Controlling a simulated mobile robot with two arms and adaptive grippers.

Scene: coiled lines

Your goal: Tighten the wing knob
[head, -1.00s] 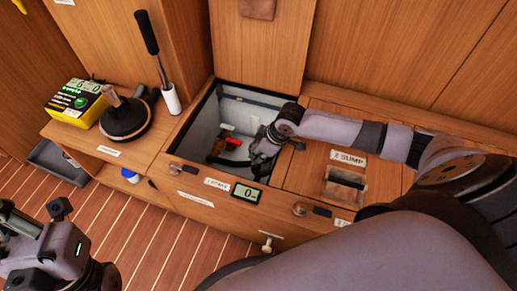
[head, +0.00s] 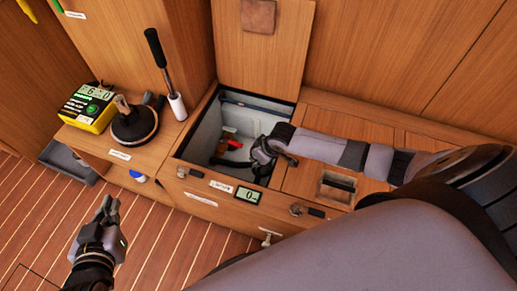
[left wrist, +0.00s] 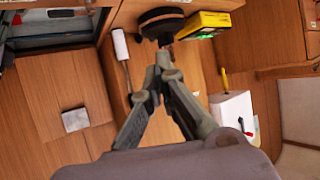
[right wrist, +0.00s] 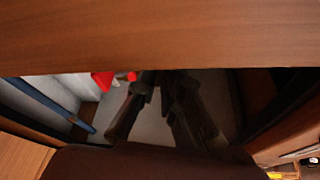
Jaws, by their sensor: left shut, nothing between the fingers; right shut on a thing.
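My right gripper (head: 258,160) reaches down into the open locker (head: 208,148) in the bench. In the right wrist view its fingers (right wrist: 160,85) are close together, with the tips partly under the wooden edge. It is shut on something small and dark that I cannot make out. A red part (head: 232,144) lies just left of it; it also shows in the right wrist view (right wrist: 102,80). I cannot pick out the wing knob for certain; the hand may hide it. My left gripper (head: 108,203) is shut and empty, above the floor at the left.
A small display (head: 248,194) reading 0 sits on the locker's front edge. On the left bench stand a yellow meter (head: 88,108), a dark round base (head: 134,124) and a black-handled tool (head: 163,70). A grey tray (head: 68,160) lies on the floor.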

